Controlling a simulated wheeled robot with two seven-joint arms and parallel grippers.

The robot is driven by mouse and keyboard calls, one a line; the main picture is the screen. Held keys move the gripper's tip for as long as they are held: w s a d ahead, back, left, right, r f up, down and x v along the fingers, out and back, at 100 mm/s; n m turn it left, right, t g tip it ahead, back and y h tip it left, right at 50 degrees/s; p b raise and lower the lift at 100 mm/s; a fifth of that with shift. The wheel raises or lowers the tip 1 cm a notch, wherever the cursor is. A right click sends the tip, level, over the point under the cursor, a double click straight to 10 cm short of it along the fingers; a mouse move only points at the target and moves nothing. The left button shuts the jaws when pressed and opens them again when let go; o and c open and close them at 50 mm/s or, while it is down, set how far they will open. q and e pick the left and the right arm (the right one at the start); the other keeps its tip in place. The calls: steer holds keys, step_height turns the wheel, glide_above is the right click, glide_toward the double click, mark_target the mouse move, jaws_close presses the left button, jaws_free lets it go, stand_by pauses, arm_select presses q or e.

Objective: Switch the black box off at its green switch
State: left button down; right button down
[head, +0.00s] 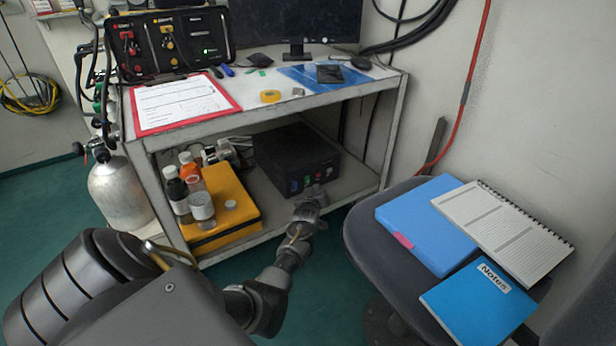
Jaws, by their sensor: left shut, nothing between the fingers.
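The black box (290,152) stands on the lower shelf of the grey cart, its front facing me. Small coloured parts show along the lower front. Whether the switch is on or off is too small to tell. My left gripper (316,193) is shut and empty just in front of the box, right of the green switch. I cannot tell whether it touches the front. My right gripper is out of view.
A yellow case (232,190) with bottles (200,205) stands left of the box on the lower shelf (345,187). The cart's top (225,85) is above the box. A chair (365,235) with folders and notebooks is at the right. A gas cylinder (120,190) stands left.

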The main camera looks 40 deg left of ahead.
arm_select(q)
steer(key=shift+s+d+f+p, duration=0.1)
steer(key=shift+s+d+p, duration=0.1)
steer(key=shift+d, duration=0.4)
steer(key=shift+s+d+f+p, duration=0.1)
steer(key=shift+s+d+p, duration=0.05)
steer(key=shift+d, duration=0.4)
